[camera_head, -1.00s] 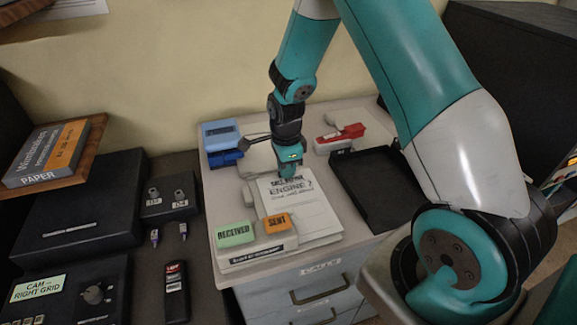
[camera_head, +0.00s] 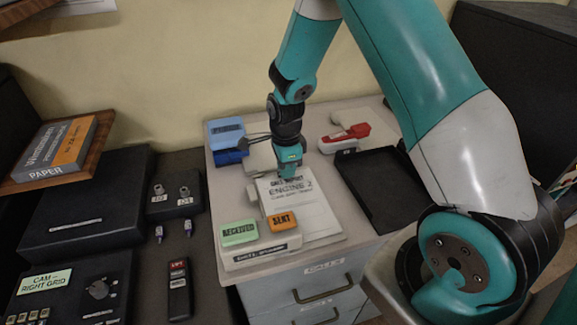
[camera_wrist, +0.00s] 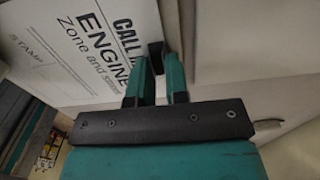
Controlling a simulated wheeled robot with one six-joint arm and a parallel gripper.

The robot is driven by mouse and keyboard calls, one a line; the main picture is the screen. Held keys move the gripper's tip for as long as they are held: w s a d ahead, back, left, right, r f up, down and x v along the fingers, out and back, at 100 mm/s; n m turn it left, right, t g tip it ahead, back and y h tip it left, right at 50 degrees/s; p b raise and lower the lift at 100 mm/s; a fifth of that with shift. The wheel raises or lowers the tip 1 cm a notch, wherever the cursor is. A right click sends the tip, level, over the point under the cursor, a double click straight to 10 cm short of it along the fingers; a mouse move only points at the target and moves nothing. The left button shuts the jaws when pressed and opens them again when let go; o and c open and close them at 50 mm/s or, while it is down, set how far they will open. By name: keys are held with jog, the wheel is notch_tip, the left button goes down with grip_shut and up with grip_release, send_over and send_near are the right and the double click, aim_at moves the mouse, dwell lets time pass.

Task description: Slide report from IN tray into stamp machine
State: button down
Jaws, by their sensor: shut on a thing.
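The report (camera_head: 310,211) is a white printed sheet headed "ENGINE 2", lying flat on the light cabinet top. My gripper (camera_head: 287,176) is shut on its far edge, pointing down. In the wrist view, the gripper fingers (camera_wrist: 158,78) meet the edge of the report (camera_wrist: 75,45), whose print includes the word "STAMP". The pale box with green "RECEIVED" and orange "SENT" buttons (camera_head: 258,252), seemingly the stamp machine, stands at the report's near left. I cannot tell whether the sheet is inside it. A black tray (camera_head: 420,216) at right looks empty.
A blue box (camera_head: 226,138) stands at the back left and a red-and-white stapler-like item (camera_head: 346,138) at the back right. A pale object (camera_head: 262,158) sits behind my gripper. Dark console panels (camera_head: 85,205) fill the left. Cabinet drawers (camera_head: 320,290) lie below the front edge.

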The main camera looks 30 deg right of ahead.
jog(key=shift+w+a, duration=0.1)
jog(key=shift+a, duration=0.35)
dwell(1.0)
jog(key=shift+c, duration=2.4)
grip_release()
jog(key=shift+r+p, duration=2.85)
jog(key=shift+r, duration=0.65)
